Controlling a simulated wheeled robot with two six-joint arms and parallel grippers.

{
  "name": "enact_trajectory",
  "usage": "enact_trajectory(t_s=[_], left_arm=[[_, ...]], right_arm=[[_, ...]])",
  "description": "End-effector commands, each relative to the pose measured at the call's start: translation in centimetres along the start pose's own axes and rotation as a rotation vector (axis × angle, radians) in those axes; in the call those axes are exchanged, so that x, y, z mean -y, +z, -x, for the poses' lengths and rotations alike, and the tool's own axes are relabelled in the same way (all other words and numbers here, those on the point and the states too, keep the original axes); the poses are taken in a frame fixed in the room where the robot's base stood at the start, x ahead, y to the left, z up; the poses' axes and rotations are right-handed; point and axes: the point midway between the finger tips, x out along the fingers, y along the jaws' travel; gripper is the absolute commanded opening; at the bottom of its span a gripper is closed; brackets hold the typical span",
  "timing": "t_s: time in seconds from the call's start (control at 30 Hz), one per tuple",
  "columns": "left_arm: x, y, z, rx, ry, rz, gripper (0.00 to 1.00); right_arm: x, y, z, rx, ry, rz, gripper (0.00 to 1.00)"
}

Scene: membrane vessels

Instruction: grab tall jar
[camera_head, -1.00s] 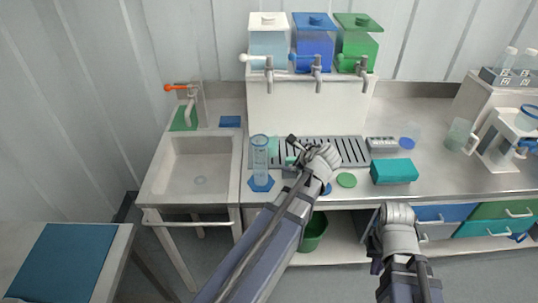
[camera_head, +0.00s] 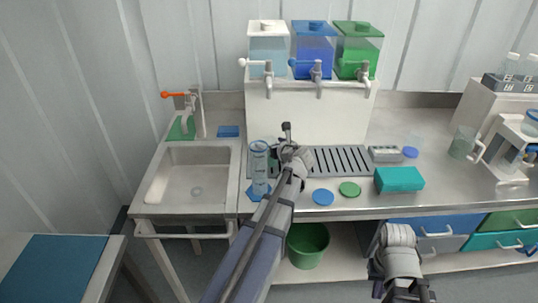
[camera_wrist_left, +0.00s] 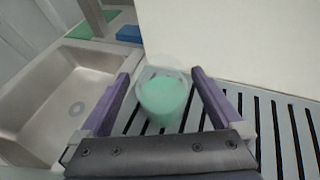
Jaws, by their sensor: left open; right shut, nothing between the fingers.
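A clear jar with green contents (camera_wrist_left: 162,100) stands on the slotted drip tray, seen from above in the left wrist view. My left gripper (camera_wrist_left: 161,76) is open, with one finger on each side of the jar; contact cannot be told. In the head view my left gripper (camera_head: 286,143) is over the tray's left end and mostly hides that jar. A tall clear cylinder (camera_head: 260,164) with a blue six-sided base stands upright just left of it. My right gripper (camera_head: 403,290) is shut and empty, low in front of the counter.
A sink (camera_head: 192,180) lies left of the counter. White, blue (camera_head: 314,48) and green tanks with taps stand behind the drip tray (camera_head: 340,160). A teal box (camera_head: 399,179), blue disc (camera_head: 323,197) and green disc (camera_head: 350,189) lie on the right.

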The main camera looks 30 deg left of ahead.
Motion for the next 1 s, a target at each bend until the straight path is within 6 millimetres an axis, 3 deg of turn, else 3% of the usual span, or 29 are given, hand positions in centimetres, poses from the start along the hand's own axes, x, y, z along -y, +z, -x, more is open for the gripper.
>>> enact_trajectory(t_s=[0.17,0.5,0.73,1.0], left_arm=[[0.0,-0.3,-0.7,0.0,0.001,0.001,1.0],[0.1,-1.0,-5.1,-0.001,0.002,0.002,1.0],[0.1,-0.8,-5.1,-0.001,0.0,0.001,1.0],[0.1,-0.9,-5.1,-0.001,0.0,0.001,0.71]], right_arm=[[0.1,0.0,-0.6,0.0,0.0,0.0,0.0],[0.3,-0.2,-2.8,0.0,0.0,0.0,0.0],[0.3,-0.2,-2.7,0.0,0.0,0.0,0.0],[0.3,-0.2,-2.7,0.0,0.0,0.0,0.0]])
